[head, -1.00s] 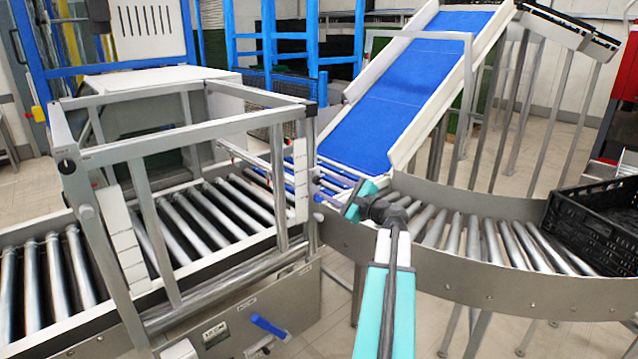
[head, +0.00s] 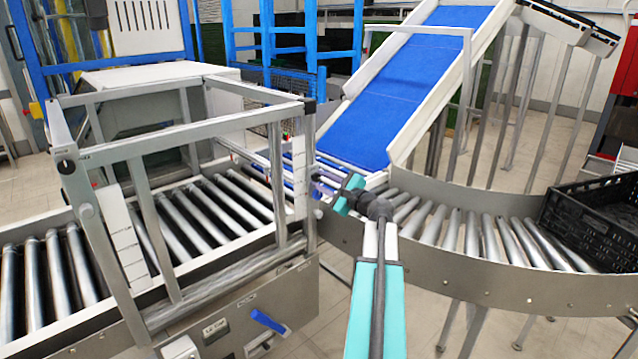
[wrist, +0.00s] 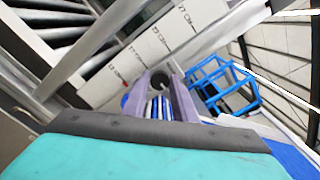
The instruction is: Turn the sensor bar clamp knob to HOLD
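A small dark grey round part (wrist: 160,81), perhaps the clamp knob, shows between my fingertips in the wrist view. Its HOLD marking is not readable. My gripper (head: 320,184) is beside the near right post of the metal frame in the head view. In the wrist view, its two purplish fingers (wrist: 160,90) stand apart, with a gap between them. I cannot tell whether they touch the round part. A white marked scale (head: 299,165) is fixed by that post; it also shows in the wrist view (wrist: 150,50). The knob is not clearly visible in the head view.
The metal frame (head: 210,125) stands over the roller conveyor at left. A curved roller conveyor (head: 470,265) runs to the right, with a black crate (head: 590,225) on it. A blue belt ramp (head: 400,85) rises behind. A blue lever (head: 269,322) sticks out below the frame.

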